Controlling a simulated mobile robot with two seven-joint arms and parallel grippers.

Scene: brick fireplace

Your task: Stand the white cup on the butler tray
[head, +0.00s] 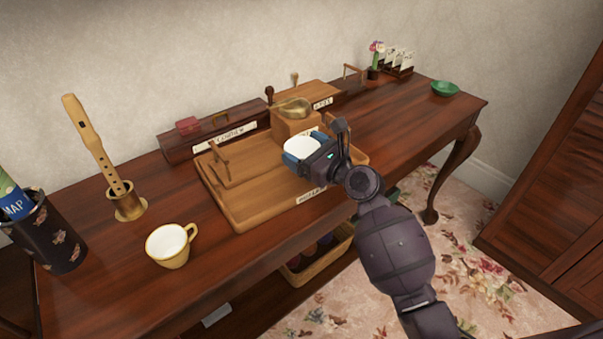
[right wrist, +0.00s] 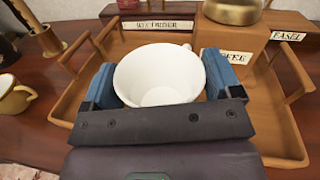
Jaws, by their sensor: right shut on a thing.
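The white cup (right wrist: 160,78) is between the blue finger pads of my right gripper (right wrist: 160,90), which is shut on it. In the head view the cup (head: 300,148) shows as a white patch beside the right gripper (head: 308,152), over the wooden butler tray (head: 238,208). The cup looks upright; its base is hidden, so I cannot tell whether it touches the tray. The tray has raised handles at its ends and also shows in the right wrist view (right wrist: 285,128). My left gripper is in neither view.
A wooden coffee grinder (head: 297,124) with a brass bowl stands at the tray's back. A yellow-rimmed cup (head: 170,246) stands left of the tray. A flute (head: 95,145) stands in a brass holder (head: 127,205). A green bowl (head: 445,88) sits far right, with clear tabletop nearby.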

